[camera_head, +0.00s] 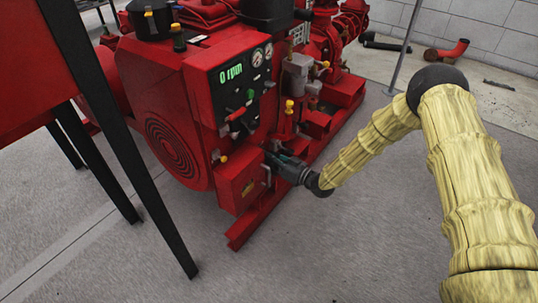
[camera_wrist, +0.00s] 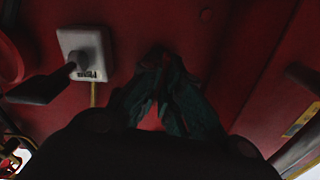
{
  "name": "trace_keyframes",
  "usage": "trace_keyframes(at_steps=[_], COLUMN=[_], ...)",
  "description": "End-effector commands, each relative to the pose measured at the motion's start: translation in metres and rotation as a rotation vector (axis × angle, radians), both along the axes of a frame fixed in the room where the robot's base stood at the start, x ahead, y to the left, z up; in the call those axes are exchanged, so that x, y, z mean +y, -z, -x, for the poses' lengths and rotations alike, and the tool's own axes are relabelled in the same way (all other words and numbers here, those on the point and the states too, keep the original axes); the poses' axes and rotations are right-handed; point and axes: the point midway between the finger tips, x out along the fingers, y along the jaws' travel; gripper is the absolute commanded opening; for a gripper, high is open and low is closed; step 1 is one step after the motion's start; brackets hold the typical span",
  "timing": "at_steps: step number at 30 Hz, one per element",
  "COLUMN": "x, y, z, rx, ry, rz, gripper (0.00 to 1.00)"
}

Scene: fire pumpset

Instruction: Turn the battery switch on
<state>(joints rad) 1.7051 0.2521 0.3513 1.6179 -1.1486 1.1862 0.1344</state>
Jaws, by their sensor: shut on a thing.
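My gripper (camera_head: 272,157) is at the right side of the red box (camera_head: 238,184) low on the red pumpset, in the head view. In the wrist view my gripper's dark green fingers (camera_wrist: 160,62) come together at their tips. They are shut on a small dark reddish part (camera_wrist: 157,54) on the red panel, which looks like the battery switch. The fingers hide most of it, so its turn position cannot be told. A white square plate (camera_wrist: 85,55) with a black lever is left of the fingers; its label is too small to read.
A control panel (camera_head: 240,78) with gauges and a green "0 rpm" display is above the box. A red table-like stand (camera_head: 25,65) with black legs is at the left. The grey floor (camera_head: 350,240) in front is clear.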

Motion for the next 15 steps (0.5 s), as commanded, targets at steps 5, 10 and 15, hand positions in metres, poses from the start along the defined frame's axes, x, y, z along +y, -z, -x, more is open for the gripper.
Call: trace_keyframes(at_steps=[5,10,15], x=[-0.0026,-0.003,-0.0038], y=[0.0005,0.0012,0.0021], z=[-0.0012,-0.0016,-0.0017], rx=[-0.086,-0.142,-0.169], ry=[0.002,0.005,0.004], rz=[0.068,0.108,0.129], gripper=[0.0,0.0,0.0])
